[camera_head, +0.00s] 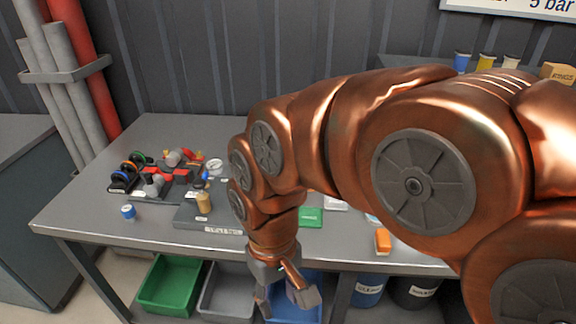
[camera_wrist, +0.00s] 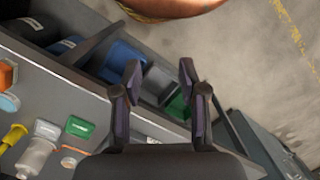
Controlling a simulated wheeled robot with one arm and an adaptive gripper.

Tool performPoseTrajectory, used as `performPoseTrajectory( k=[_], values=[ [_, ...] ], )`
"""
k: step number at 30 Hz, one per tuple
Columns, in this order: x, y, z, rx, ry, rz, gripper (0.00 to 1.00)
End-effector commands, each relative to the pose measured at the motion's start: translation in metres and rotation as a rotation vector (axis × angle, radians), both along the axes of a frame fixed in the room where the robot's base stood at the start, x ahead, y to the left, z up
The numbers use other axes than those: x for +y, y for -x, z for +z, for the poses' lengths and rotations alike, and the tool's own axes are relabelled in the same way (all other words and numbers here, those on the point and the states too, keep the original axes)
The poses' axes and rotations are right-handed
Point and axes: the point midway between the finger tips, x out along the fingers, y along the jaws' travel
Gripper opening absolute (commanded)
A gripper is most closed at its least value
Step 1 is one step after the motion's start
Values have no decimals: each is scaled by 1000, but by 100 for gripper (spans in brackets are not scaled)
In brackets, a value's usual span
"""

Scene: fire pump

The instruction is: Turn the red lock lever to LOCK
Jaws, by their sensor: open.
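A small pump assembly (camera_head: 168,172) with red, grey and black parts stands on the left part of the grey table (camera_head: 90,215) in the head view. Red pieces show on it, but I cannot tell which is the lock lever or where it points; the LOCK mark is not readable. My gripper (camera_head: 284,293) hangs at the table's front edge, right of and well apart from the pump. It is open and empty. In the wrist view my gripper (camera_wrist: 160,75) points over the table edge toward the bins, and the pump is not visible there.
A grey block with a tan piece (camera_head: 204,203) and a small blue cap (camera_head: 128,212) are near the pump. Green (camera_head: 170,287) and grey (camera_head: 228,296) bins sit below the table. An orange item (camera_head: 383,241) lies right of my gripper. Pipes (camera_head: 90,80) rise at the left.

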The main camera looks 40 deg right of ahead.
Motion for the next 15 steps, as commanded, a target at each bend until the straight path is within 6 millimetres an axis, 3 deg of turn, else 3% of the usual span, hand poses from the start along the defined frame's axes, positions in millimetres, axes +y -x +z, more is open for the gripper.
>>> performPoseTrajectory(
  k=[7, 15],
  values=[
    [10, -86, 43, -21, -81, -159, 42],
    [-5, -178, 74, -13, -171, -409, 42]
  ],
)
